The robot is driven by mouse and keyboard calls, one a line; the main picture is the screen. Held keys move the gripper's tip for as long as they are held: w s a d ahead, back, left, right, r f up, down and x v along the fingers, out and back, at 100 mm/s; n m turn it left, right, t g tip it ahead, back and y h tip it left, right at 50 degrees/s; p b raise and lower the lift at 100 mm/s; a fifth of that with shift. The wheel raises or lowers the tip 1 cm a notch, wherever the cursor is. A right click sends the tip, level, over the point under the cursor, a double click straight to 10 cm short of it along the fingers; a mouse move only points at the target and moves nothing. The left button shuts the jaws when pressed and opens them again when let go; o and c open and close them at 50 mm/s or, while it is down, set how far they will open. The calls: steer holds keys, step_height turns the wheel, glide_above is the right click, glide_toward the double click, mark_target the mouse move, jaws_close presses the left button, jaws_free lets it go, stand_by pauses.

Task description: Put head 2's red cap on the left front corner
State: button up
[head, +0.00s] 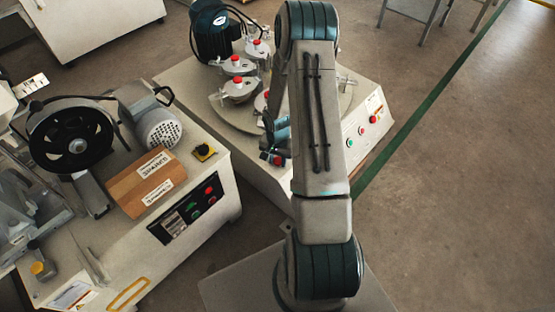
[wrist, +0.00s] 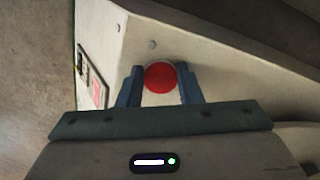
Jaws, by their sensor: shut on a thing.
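A red cap (wrist: 160,77) sits between the two dark fingers of my gripper (wrist: 160,72) in the wrist view, and the fingers are shut on it. Beneath it is the pale top of the testing machine (wrist: 185,45), near an edge. I cannot tell whether the cap touches this top. In the head view my gripper (head: 274,150) is at the machine's near left part (head: 268,178), partly hidden behind my arm. Several clamped heads with red caps (head: 238,80) stand on the round plate (head: 225,112) behind it. Which one is head 2 cannot be read.
A dark motor (head: 212,32) stands at the machine's back left. Its front panel has a red button (head: 373,119). Floor at right is clear.

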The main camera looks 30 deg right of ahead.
steer(key=o, duration=0.9)
steer(key=shift+f, duration=0.15)
steer(key=shift+o, duration=0.2)
step_height(320, 180, up, 12)
steer(key=p, duration=0.4)
step_height(320, 180, up, 17)
steer(key=n, duration=0.5)
glide_above(277, 162)
steer(key=s+a, duration=0.6)
steer(key=a, duration=0.1)
steer(key=s+a+r+n+t, duration=0.1)
steer(key=s+a+r+n, duration=0.3)
steer(key=s, duration=0.8)
step_height(277, 162, up, 5)
steer(key=a, duration=0.2)
steer(key=shift+s+a+n, duration=0.25)
steer(key=shift+a+n, duration=0.1)
steer(key=shift+n, duration=0.05)
steer(key=shift+f, duration=0.1)
